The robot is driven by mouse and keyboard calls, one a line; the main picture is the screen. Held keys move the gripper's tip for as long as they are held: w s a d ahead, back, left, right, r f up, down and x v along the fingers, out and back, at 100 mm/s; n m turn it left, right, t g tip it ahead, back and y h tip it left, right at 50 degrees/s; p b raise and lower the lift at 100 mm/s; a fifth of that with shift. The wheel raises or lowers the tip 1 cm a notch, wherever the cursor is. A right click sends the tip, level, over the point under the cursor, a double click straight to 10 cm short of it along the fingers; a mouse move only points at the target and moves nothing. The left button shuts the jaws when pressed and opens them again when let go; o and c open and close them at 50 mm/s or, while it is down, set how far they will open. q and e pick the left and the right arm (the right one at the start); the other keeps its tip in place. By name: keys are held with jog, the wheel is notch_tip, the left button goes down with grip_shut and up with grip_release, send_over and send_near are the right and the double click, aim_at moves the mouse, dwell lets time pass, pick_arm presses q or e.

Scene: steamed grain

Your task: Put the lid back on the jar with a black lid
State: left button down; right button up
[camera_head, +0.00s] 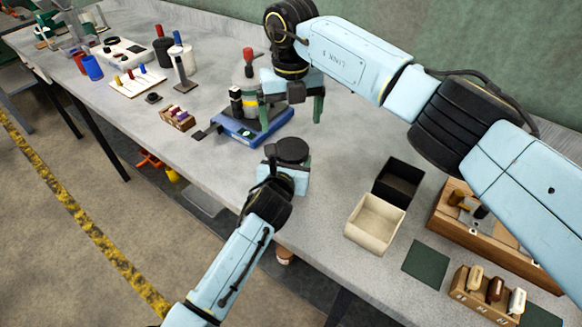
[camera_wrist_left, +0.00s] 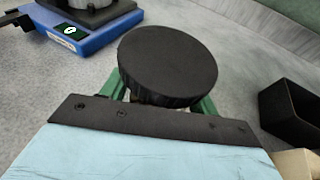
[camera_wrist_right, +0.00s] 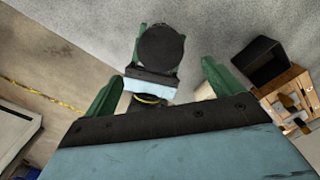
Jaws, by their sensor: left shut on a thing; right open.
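The round black lid (camera_head: 292,150) sits at my left gripper (camera_head: 287,170). In the left wrist view the lid (camera_wrist_left: 168,62) lies flat, top up, between the green fingers. A sliver of a paler body shows under its near edge; the rest of the jar is hidden by the lid and gripper. My left gripper is shut on the jar. I cannot tell how firmly the lid is seated. My right gripper (camera_head: 295,108) is open and empty, above and behind the lid; its spread fingers show in the right wrist view (camera_wrist_right: 160,85), with the lid beyond them.
A blue scale (camera_head: 240,130) with containers on it stands just left and behind. A black bin (camera_head: 399,182) and a cream bin (camera_head: 375,222) stand to the right, before a wooden tray (camera_head: 440,220). A small wooden rack (camera_head: 178,118) is left. Bare grey table lies around the lid.

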aim_at(291, 148)
jog(key=shift+r+m, duration=0.1)
jog(key=shift+m, duration=0.5)
jog(key=shift+f, duration=4.05)
jog(key=c, duration=1)
jog(key=shift+m, duration=0.9)
jog(key=o, duration=1.1)
jog(key=shift+o, duration=0.2)
